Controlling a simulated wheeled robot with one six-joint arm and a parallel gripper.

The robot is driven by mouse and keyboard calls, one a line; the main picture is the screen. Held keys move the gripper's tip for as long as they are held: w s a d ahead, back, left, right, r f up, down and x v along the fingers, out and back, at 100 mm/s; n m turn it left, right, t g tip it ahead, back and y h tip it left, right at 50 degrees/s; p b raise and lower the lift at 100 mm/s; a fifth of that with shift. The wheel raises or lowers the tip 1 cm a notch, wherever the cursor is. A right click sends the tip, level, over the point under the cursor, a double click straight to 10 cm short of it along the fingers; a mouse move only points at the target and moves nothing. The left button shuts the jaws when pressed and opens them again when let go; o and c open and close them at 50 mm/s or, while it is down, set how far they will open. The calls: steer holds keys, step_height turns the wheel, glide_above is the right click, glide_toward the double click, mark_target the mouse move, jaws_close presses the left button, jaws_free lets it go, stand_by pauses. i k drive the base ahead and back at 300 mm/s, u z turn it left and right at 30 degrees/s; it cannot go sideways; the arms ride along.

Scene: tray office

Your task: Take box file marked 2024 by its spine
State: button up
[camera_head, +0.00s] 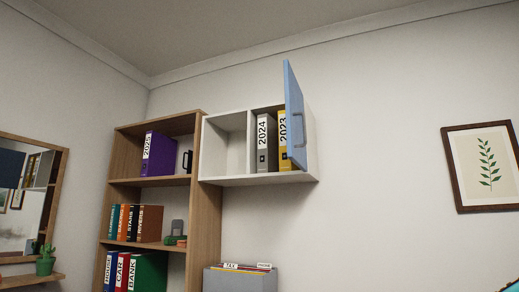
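The grey box file marked 2024 (266,145) stands upright in the right compartment of the white wall cabinet (237,183). Its spine with a white label faces out. The yellow box file marked 2023 (283,140) stands close on its right, partly behind the cabinet's blue door (295,112). The door is swung open, with its handle on the side in view. The cabinet's left compartment looks empty.
A wooden shelf (202,235) left of the cabinet holds a purple 2025 file (159,155), books and binders. A grey box (238,281) with tabbed folders stands below the cabinet. A framed leaf picture (484,165) hangs right. The wall between cabinet and picture is bare.

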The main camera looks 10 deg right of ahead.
mark_target(268, 141)
steer(key=u, duration=0.65)
steer(key=i, duration=0.7)
steer(key=u, duration=0.7)
steer(key=i, duration=1.45)
steer(key=z, duration=0.45)
